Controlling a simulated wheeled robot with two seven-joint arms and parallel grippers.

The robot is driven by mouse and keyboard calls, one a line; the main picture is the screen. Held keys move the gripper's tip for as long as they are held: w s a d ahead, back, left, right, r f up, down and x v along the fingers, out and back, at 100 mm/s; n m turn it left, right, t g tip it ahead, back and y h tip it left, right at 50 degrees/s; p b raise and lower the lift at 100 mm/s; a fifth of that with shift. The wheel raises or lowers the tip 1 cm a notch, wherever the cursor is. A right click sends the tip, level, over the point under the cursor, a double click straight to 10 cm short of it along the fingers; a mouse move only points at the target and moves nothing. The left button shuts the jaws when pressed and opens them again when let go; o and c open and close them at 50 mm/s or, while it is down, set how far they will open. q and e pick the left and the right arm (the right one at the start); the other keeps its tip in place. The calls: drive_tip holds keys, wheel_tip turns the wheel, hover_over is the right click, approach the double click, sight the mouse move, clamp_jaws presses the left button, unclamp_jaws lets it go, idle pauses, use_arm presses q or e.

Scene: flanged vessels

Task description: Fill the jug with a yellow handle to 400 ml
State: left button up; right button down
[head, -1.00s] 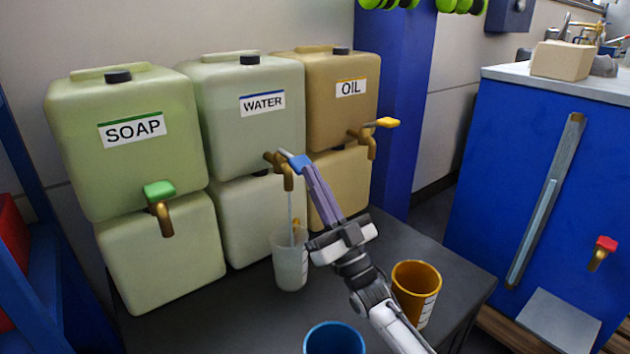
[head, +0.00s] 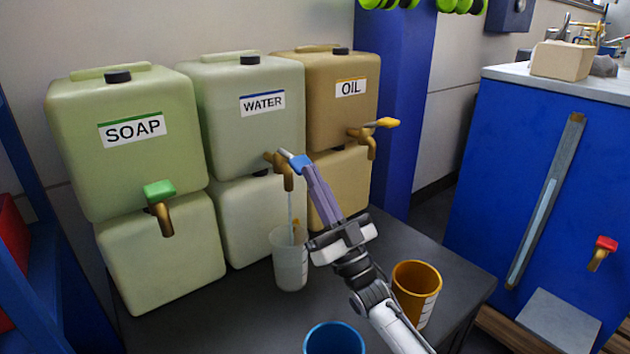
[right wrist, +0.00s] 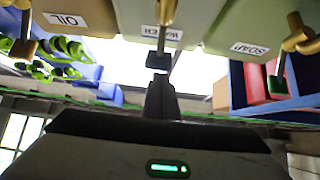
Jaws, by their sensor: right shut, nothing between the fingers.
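A translucent jug (head: 290,262) stands upright on the dark table under the tap of the water tank (head: 245,105). A bit of yellow shows behind its rim, partly hidden. A thin stream falls from the brass water tap (head: 287,178) into the jug. The liquid level against the marks is too unclear to read. My right gripper (head: 306,168) is shut and empty, its fingertips at the tap's blue lever (head: 299,162); whether they touch it I cannot tell. In the right wrist view the shut fingers (right wrist: 160,85) point up at the water tap (right wrist: 165,15). My left gripper is out of view.
The soap tank (head: 125,140) stands left and the oil tank (head: 325,100) right of the water tank. An orange jug (head: 415,290) stands right of my forearm, and a blue jug (head: 334,340) at the front edge. The table's front left is clear.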

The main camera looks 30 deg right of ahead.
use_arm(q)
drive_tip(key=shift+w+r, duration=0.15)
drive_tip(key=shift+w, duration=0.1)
use_arm(e)
drive_tip(key=shift+w+f, duration=0.1)
drive_tip(key=shift+f, duration=0.1)
